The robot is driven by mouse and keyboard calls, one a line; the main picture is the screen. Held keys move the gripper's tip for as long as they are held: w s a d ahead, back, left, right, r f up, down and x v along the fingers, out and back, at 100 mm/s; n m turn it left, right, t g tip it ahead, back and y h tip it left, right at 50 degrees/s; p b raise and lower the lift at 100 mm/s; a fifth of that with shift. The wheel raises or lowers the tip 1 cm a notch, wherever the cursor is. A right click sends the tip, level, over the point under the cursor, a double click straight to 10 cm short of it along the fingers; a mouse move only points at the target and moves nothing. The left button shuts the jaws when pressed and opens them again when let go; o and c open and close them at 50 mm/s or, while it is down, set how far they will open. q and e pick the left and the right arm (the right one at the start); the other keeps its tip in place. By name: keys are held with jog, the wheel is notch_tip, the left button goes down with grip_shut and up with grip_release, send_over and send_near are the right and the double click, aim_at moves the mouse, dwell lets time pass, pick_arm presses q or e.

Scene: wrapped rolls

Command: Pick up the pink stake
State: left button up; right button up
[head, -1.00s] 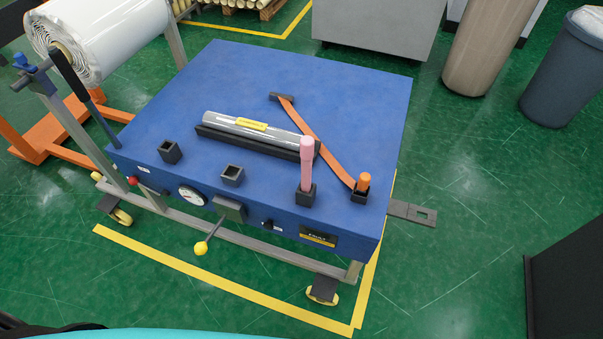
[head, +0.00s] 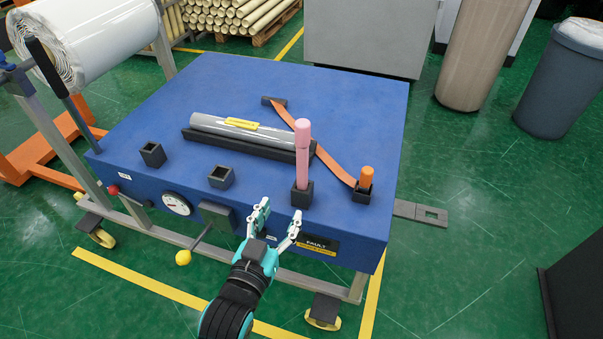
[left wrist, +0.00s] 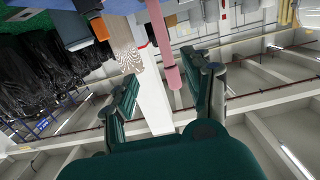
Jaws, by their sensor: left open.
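The pink stake (head: 303,153) stands upright in a black square socket (head: 302,194) near the front edge of the blue table (head: 330,95). My left gripper (head: 279,213) is open and empty at the table's front edge, in front of the stake and a little to its left. In the left wrist view the pink stake (left wrist: 163,45) hangs down from the top of the picture, its end near the mouth of the open fingers (left wrist: 165,88), not between closed jaws. My right gripper is not in view.
An orange stake (head: 367,176) stands in a socket to the right, with an orange strap (head: 325,153) running to it. A wrapped roll (head: 235,132) lies in a black cradle behind. Two empty sockets (head: 152,154) (head: 221,176) are to the left.

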pick_arm(q)
jog(key=w+r, duration=0.1)
send_near(301, 162)
jog(key=x, duration=0.5)
jog(key=shift+d+r, duration=0.2)
jog(key=shift+d, duration=0.15)
jog(key=shift+a+f+p+x, duration=0.15)
jog(key=shift+x, duration=1.4)
jog(key=shift+a+f+p+x, duration=0.1)
jog(key=shift+a+p+x, duration=0.1)
jog(key=shift+x, duration=1.35)
jog(key=shift+r, duration=0.1)
grip_shut()
